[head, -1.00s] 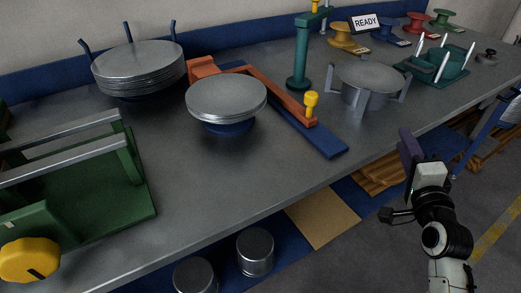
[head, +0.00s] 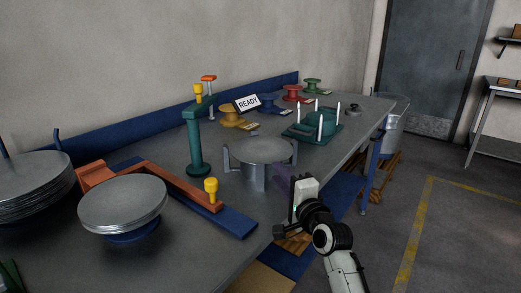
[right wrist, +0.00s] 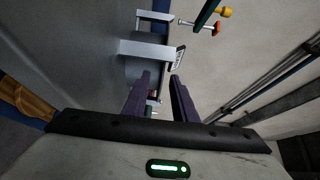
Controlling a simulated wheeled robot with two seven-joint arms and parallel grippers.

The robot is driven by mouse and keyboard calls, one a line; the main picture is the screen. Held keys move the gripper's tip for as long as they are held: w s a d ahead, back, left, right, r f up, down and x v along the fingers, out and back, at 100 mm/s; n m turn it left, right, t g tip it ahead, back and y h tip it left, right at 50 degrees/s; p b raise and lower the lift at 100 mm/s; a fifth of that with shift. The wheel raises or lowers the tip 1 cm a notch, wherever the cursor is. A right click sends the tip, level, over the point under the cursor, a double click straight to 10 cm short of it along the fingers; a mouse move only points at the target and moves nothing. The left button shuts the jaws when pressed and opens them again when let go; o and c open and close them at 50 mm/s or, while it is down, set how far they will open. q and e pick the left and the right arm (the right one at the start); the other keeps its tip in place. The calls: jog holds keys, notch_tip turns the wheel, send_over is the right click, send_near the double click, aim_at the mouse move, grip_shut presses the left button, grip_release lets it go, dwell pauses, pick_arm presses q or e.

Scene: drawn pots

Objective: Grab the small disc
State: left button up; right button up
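Several thin round grey metal discs lie stacked on a blue foot (head: 122,200) in the head view. A wider stack of discs (head: 30,180) stands left of it, cut by the picture's edge. A grey round fixture (head: 262,152) with upright jaws stands farther right. A small dark round piece (head: 354,110) lies at the far end. I cannot tell which one the task calls the small disc. My right gripper (head: 284,182) is at the table's front edge, just right of the grey fixture. The right wrist view shows its purple fingers (right wrist: 160,92) apart with nothing held. My left gripper is out of view.
An orange frame on a blue bar (head: 222,217) and a teal post (head: 198,140) stand between the disc stack and the fixture. Coloured spools (head: 268,102), a READY sign (head: 247,103) and a teal pegged rack (head: 315,125) are behind. Floor on the right is open.

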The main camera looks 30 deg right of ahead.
jog(key=w, duration=0.3)
jog(key=w+d, duration=0.1)
jog(key=shift+w+r, duration=0.3)
jog(key=shift+w, duration=0.05)
grip_shut()
notch_tip(320, 180, up, 10)
jog(key=p, duration=0.1)
dwell(0.3)
